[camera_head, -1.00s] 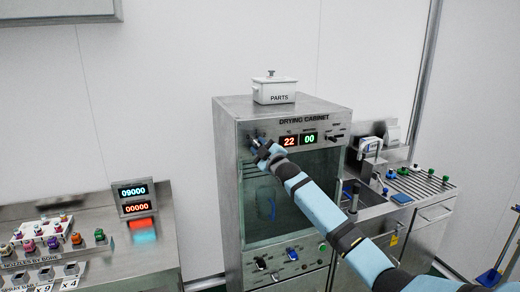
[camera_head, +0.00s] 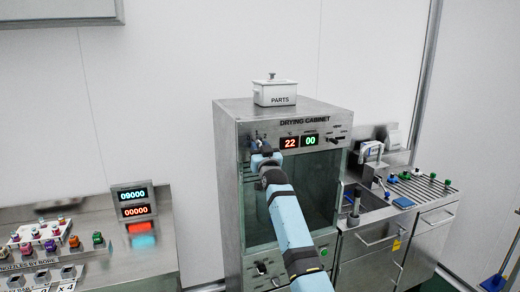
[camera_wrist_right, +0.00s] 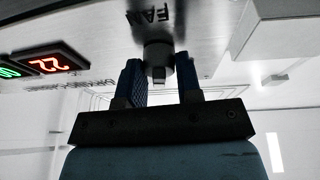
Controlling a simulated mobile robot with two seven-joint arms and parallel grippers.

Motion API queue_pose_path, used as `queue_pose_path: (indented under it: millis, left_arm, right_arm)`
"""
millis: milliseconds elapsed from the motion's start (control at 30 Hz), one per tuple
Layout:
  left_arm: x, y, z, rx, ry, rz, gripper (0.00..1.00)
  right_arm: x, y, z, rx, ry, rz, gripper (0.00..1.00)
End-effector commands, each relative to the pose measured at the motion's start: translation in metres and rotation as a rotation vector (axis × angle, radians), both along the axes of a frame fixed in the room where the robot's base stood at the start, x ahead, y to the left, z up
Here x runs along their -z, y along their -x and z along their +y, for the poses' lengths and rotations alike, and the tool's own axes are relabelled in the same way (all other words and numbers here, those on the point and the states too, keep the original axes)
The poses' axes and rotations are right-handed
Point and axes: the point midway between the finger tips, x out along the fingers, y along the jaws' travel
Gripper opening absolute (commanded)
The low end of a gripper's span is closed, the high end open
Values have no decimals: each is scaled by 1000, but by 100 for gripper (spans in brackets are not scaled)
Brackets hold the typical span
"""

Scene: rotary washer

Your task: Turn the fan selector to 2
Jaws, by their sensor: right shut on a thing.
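The drying cabinet (camera_head: 226,150) is a steel box with a glass door and a red "22" and green "00" display. The fan selector (camera_wrist_right: 158,52) is a grey round knob beside the upside-down word FAN in the right wrist view. My right gripper (camera_wrist_right: 160,78) has its blue fingers on either side of the knob and is shut on it. The selector's setting cannot be read. My left gripper is not in view.
A white PARTS box (camera_head: 275,92) stands on the cabinet. A sink bench (camera_head: 375,205) is to the right. A counter (camera_head: 100,265) with nozzles is to the left.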

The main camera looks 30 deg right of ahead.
Motion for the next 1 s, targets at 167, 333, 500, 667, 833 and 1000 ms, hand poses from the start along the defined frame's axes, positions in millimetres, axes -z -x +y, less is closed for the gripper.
queue_pose_path:
  millis: [167, 333, 500, 667, 833, 1000]
  left_arm:
    - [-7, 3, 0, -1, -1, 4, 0]
    - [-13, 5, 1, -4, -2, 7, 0]
    - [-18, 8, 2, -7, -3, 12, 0]
    - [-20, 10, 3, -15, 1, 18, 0]
    - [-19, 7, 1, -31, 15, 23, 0]
    - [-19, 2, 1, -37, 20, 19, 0]
  right_arm:
    - [-2, -1, 2, -1, -166, -37, 9]
    - [-2, -1, 2, 0, -307, -72, 9]
    - [-2, -1, 2, -1, -424, -99, 9]
    - [-2, -1, 2, 1, -503, -119, 9]
    - [-1, -1, 2, 0, -555, -132, 9]
    - [-1, -1, 2, 0, -578, -137, 9]
